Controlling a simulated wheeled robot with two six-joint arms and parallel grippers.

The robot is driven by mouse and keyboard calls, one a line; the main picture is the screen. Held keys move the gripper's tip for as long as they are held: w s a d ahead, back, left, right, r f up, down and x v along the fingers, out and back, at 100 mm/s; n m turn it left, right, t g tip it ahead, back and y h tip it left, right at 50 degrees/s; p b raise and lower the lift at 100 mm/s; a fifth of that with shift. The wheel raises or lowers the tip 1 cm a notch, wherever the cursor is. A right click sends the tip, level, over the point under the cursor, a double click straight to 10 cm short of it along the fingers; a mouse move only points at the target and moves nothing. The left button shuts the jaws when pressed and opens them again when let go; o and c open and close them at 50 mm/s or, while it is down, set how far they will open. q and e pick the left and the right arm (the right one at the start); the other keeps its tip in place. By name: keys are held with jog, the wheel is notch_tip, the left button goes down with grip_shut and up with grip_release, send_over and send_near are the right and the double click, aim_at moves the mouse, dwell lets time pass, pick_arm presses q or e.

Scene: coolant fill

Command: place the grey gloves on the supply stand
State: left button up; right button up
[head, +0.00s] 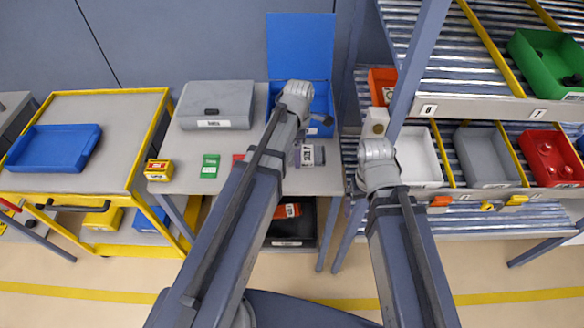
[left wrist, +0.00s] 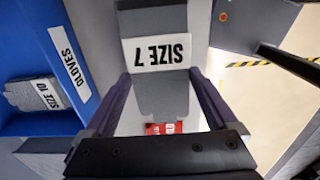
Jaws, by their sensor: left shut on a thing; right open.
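The grey gloves (head: 307,155) carry a white SIZE 7 label and show at the front right of the grey-topped stand (head: 240,178) in the head view. In the left wrist view the gloves (left wrist: 160,92) lie between the two fingers of my left gripper (left wrist: 160,108), which is shut on them. In the head view my left arm partly hides that gripper. I cannot tell whether the gloves touch the stand's top. My right gripper (head: 376,122) is open, in front of the shelf rack and apart from the gloves.
A blue bin (left wrist: 30,123) labelled GLOVES holds a SIZE 10 pair (left wrist: 35,95). A grey case (head: 215,105), a green packet (head: 210,166) and a yellow box (head: 158,170) sit on the stand. A yellow-framed cart (head: 110,115) stands left, a bin rack (head: 460,108) right.

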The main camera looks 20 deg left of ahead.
pick_arm(q)
jog(key=shift+f+b, duration=2.5)
jog(key=shift+f, duration=0.6)
jog(key=shift+r, duration=0.15)
jog(key=o, duration=0.9)
jog(key=shift+f, duration=0.2)
jog(key=shift+o, duration=0.6)
jog(key=shift+r, duration=0.2)
notch_tip(320, 180, up, 12)
jog(key=p, duration=1.2)
